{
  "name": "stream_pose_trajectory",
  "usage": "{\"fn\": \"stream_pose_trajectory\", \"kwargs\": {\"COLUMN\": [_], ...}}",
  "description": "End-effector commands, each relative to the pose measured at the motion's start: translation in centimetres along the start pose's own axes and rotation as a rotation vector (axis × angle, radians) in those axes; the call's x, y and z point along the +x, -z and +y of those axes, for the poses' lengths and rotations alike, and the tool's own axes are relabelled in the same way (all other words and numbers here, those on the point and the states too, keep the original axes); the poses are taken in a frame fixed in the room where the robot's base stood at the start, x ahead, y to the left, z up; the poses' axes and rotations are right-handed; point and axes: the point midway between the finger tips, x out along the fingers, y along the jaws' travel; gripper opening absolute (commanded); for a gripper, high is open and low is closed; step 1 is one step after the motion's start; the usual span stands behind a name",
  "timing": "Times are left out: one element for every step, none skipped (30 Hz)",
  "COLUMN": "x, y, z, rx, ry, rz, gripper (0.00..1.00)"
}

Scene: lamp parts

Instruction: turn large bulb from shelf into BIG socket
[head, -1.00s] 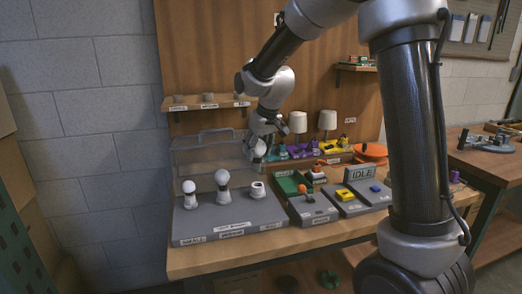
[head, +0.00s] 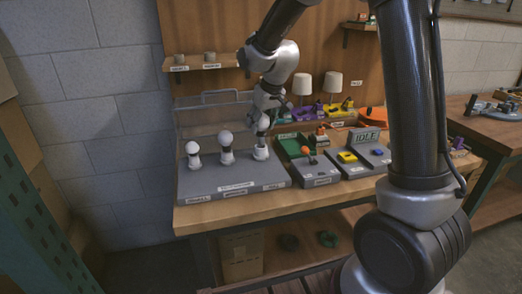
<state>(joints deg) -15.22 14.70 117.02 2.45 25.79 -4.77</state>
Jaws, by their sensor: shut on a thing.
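My gripper (head: 266,112) is shut on the large bulb (head: 262,124), which shows as a small pale patch under the fingers. The bulb is upright, directly over the BIG socket (head: 260,153), the rightmost white socket on the grey base. The bulb's lower end is at the socket's mouth; I cannot tell how deep it sits. The small bulb (head: 193,149) and the medium bulb (head: 226,141) stand in the two sockets to the left. The wall shelf (head: 197,64) holds two small grey holders; its right end is hidden by my arm.
A clear cover (head: 200,115) stands behind the sockets. Two lamps (head: 303,84) stand behind.

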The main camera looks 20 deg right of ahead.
Motion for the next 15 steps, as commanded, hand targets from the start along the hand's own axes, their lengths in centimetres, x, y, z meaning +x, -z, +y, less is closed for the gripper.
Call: {"fn": "stream_pose_trajectory", "kwargs": {"x": [-0.01, -0.01, -0.01, -0.01, -0.01, -0.02, -0.02, -0.01, 0.0, 0.03, 0.07, 0.16, 0.26, 0.37, 0.55], "y": [0.01, 0.01, 0.01, 0.01, 0.01, 0.01, 0.01, 0.01, 0.01, -0.01, -0.03, -0.06, -0.1, -0.14, -0.21], "z": [0.0, 0.0, 0.0, 0.0, 0.0, 0.0, 0.0, 0.0, 0.0, 0.0, 0.0, 0.0, 0.0, 0.0, 0.0], "rx": [0.0, 0.0, 0.0, 0.0, 0.0, 0.0, 0.0, 0.0, 0.0, 0.0, 0.0, 0.0, 0.0, 0.0, 0.0], "ry": [0.0, 0.0, 0.0, 0.0, 0.0, 0.0, 0.0, 0.0, 0.0, 0.0, 0.0, 0.0, 0.0, 0.0, 0.0], "rz": [0.0, 0.0, 0.0, 0.0, 0.0, 0.0, 0.0, 0.0, 0.0, 0.0, 0.0, 0.0, 0.0, 0.0, 0.0], "gripper": [0.3, 0.3, 0.3, 0.3, 0.3, 0.3, 0.3, 0.3, 0.3, 0.3, 0.3, 0.3, 0.3, 0.3, 0.3]}}
